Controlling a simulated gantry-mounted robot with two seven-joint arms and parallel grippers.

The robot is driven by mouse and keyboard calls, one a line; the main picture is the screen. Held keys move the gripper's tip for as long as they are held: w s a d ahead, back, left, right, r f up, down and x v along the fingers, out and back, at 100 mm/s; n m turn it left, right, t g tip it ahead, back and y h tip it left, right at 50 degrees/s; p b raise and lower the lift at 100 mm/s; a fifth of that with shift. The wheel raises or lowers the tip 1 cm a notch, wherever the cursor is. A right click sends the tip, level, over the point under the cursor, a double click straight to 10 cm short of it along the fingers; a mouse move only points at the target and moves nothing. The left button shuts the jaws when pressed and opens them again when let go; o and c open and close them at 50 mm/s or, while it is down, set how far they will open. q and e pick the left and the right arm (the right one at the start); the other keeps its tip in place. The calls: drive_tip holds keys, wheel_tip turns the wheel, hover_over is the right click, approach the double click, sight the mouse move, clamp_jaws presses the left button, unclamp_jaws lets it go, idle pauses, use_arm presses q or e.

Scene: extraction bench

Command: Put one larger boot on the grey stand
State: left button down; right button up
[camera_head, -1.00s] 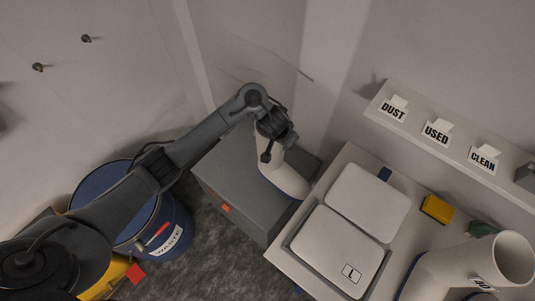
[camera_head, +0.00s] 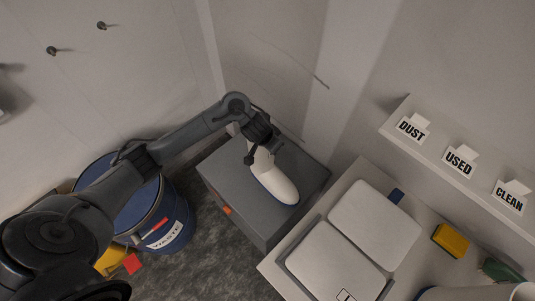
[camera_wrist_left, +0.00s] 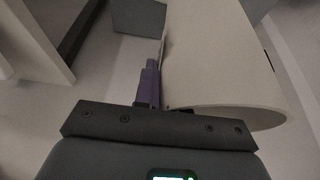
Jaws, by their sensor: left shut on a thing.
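A white boot with a blue sole (camera_head: 270,178) is at the top of the grey stand (camera_head: 228,190), its toe pointing toward the lower right. I cannot tell whether its sole fully touches the top. My left gripper (camera_head: 259,142) is shut on the boot's shaft at its upper end. In the left wrist view the pale shaft (camera_wrist_left: 215,65) fills the upper right, beside a purple finger (camera_wrist_left: 150,82). Part of another white boot (camera_head: 505,292) with blue on it shows at the lower right edge, mostly cut off. My right gripper is not in view.
A blue waste drum (camera_head: 165,228) stands left of the stand. A pale bench (camera_head: 345,187) with two light panels, one in a tray, and a yellow sponge (camera_head: 450,240) is at the right. A shelf with DUST, USED and CLEAN cards (camera_head: 459,161) is on the wall.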

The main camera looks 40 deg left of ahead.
sight(264, 170)
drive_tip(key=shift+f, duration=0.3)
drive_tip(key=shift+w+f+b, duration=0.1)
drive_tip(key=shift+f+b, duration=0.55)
drive_tip(key=shift+b, duration=0.25)
use_arm(q)
drive_tip(key=shift+s+a+f, duration=0.15)
drive_tip(key=shift+a+f, duration=0.15)
drive_tip(key=shift+f, duration=0.55)
drive_tip(key=shift+s+a+f, duration=0.15)
drive_tip(key=shift+a+f, duration=0.1)
drive_tip(key=shift+f, duration=0.55)
drive_tip(key=shift+s+a+f, duration=0.15)
drive_tip(key=shift+a+f, duration=0.15)
drive_tip(key=shift+f, duration=0.55)
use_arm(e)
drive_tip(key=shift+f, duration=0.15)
use_arm(q)
drive_tip(key=shift+f, duration=0.15)
drive_tip(key=c, duration=1.2)
unclamp_jaws()
